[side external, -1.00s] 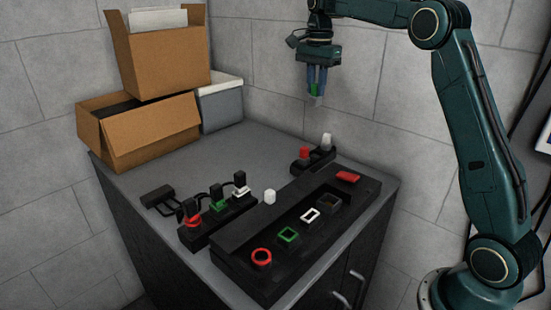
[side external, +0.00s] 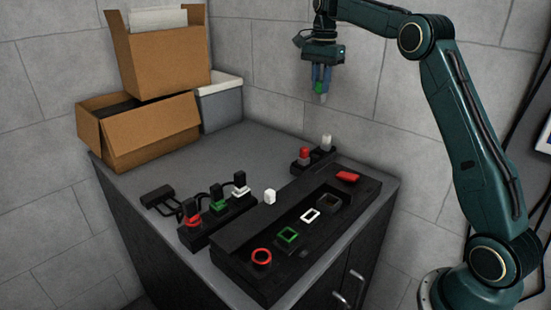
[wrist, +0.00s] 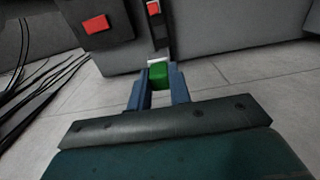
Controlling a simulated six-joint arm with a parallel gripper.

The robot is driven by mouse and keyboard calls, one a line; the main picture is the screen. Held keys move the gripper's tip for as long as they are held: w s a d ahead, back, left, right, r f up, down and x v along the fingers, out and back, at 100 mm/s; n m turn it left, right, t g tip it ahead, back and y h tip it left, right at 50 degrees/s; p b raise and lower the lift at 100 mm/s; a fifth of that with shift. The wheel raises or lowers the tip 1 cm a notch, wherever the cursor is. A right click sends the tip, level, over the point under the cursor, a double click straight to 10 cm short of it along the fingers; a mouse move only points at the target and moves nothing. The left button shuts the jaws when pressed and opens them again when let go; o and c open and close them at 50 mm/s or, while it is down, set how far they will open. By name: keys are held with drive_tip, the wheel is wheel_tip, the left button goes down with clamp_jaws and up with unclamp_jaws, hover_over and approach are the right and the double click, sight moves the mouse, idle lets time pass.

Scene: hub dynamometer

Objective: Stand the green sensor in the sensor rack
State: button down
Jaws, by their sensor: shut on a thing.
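My gripper (side external: 321,84) is shut on the green sensor (side external: 319,88) and holds it in the air above the back of the bench. In the wrist view the green sensor (wrist: 159,74) sits between both fingers, with a pale tip beyond them. The sensor rack (side external: 313,160) is a small black block at the back of the bench. A red sensor (side external: 304,153) and a white sensor (side external: 326,142) stand in it. The held sensor is well above the rack and apart from it. Whether an empty slot is there is too small to tell.
A long black panel (side external: 228,266) with red, green, white and dark frames and a red block (side external: 347,176) lies in front of the rack. A loose white piece (side external: 269,197) stands left of it. A plug strip (side external: 204,235) and cardboard boxes (side external: 160,62) are further left.

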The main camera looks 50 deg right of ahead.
sight(320, 93)
wheel_tip(320, 93, down, 14)
idle(0.5)
drive_tip(key=shift+f, duration=0.15)
drive_tip(key=shift+f, duration=2.05)
drive_tip(key=shift+f, duration=0.1)
drive_tip(key=c, duration=1.3)
unclamp_jaws()
wheel_tip(320, 93, up, 12)
drive_tip(key=shift+r, duration=0.15)
